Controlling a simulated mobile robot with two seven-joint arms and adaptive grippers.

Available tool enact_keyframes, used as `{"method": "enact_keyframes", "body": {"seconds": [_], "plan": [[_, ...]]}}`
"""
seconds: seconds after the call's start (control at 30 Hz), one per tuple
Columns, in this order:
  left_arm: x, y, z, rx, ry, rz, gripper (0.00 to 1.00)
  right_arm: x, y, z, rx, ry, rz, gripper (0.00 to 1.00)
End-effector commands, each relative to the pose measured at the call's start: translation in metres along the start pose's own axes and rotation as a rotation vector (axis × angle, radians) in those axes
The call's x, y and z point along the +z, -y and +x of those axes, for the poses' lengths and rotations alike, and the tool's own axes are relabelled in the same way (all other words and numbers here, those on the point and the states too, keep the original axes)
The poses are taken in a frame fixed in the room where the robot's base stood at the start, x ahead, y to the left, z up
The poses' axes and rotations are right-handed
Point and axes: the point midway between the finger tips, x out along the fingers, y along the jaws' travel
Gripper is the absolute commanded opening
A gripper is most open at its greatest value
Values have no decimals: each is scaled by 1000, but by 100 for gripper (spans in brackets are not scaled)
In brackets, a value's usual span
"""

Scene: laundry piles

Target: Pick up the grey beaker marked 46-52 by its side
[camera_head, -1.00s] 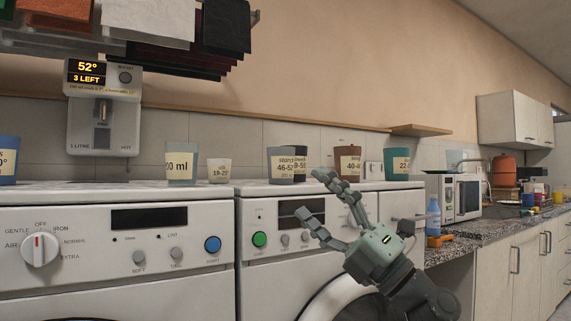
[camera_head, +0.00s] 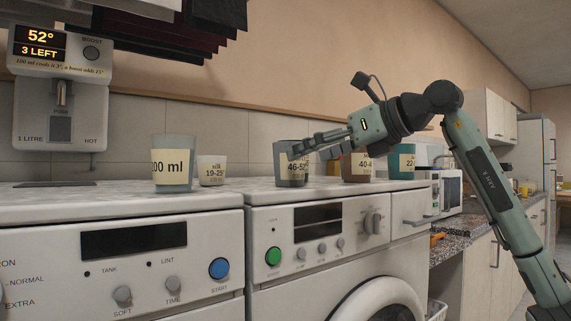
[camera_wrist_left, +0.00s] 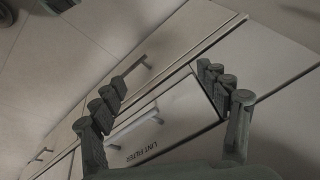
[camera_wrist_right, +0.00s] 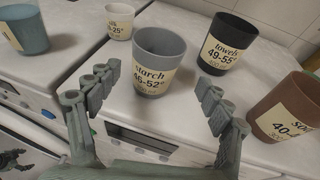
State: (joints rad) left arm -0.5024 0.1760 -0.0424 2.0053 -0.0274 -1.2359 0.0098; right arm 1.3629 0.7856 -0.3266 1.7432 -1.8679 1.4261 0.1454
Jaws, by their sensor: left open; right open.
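The grey beaker marked 46-52 (camera_head: 291,168) stands upright on top of the right-hand machine in the head view. In the right wrist view the grey beaker (camera_wrist_right: 160,60) shows its "starch 46-52" label, ahead of the fingers. My right gripper (camera_head: 306,150) reaches in from the right, level with the beaker's upper part, its fingers overlapping the beaker in the picture. In the right wrist view my right gripper (camera_wrist_right: 152,95) is open, with the beaker just beyond and between the fingertips. My left gripper (camera_wrist_left: 165,85) is open and empty, facing cabinet fronts and a "lint filter" panel.
A dark beaker marked 49-55 (camera_wrist_right: 228,45) stands close right of the grey one. A brown beaker (camera_head: 356,168) and a teal one (camera_head: 401,162) stand further right. A small white cup (camera_head: 211,170) and a "00 ml" beaker (camera_head: 174,163) stand left. The machine top before the beaker is clear.

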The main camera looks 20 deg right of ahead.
Motion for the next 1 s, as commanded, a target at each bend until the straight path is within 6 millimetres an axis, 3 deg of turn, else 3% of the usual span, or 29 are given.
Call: {"method": "enact_keyframes", "body": {"seconds": [0.33, 0.67, 1.0], "plan": [[6, -4, 19, 13, 10, -2, 75, 4, -7, 48, 4, 0, 3, 79], [8, -5, 23, 15, 10, -2, 75, 3, -7, 55, 2, 2, 0, 79], [8, -5, 23, 15, 11, -2, 75, 3, -7, 55, 3, 2, 0, 37]]}}
